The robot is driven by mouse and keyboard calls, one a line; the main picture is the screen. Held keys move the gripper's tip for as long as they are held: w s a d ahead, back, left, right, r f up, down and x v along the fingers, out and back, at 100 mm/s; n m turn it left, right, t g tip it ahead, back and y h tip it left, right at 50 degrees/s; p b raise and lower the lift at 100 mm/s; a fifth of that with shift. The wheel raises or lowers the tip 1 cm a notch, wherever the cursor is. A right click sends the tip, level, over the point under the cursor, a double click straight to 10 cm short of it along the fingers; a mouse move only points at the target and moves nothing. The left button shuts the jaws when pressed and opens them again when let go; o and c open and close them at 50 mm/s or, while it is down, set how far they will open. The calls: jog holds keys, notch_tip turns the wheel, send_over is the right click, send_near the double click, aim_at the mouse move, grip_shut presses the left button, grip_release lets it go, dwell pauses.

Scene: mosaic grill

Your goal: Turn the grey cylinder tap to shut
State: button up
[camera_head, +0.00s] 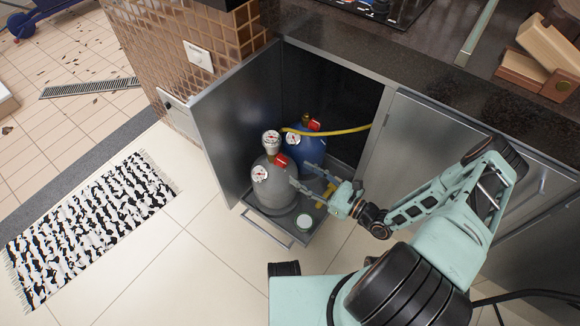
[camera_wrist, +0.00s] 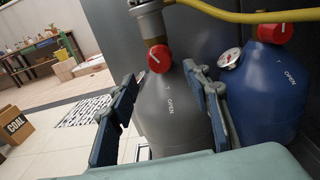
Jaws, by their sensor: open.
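The grey cylinder (camera_head: 278,195) stands upright at the front of the open cabinet, with a gauge on its side. Its red tap (camera_head: 281,160) is near the top; in the wrist view the red tap (camera_wrist: 159,58) sits on the grey cylinder (camera_wrist: 172,112), above the word OPEN. My gripper (camera_head: 300,173) is open and empty to the right of the grey cylinder. In the wrist view its two fingers (camera_wrist: 160,78) spread to either side of the grey body, below the tap. I cannot tell whether they touch the cylinder.
A blue cylinder (camera_head: 314,150) with its own red tap (camera_head: 314,125) stands close behind. A yellow hose (camera_head: 340,131) runs above the cylinders. A small white-topped item (camera_head: 303,222) sits on the pull-out tray (camera_head: 262,224). The open cabinet door (camera_head: 222,130) bounds the left side.

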aim_at(286, 165)
jog(key=x, duration=0.5)
jog(key=shift+w+a+b, duration=0.25)
jog(key=shift+a+b, duration=0.05)
jog(key=shift+b, duration=0.05)
jog(key=shift+c, duration=0.6)
jog(key=c, duration=1)
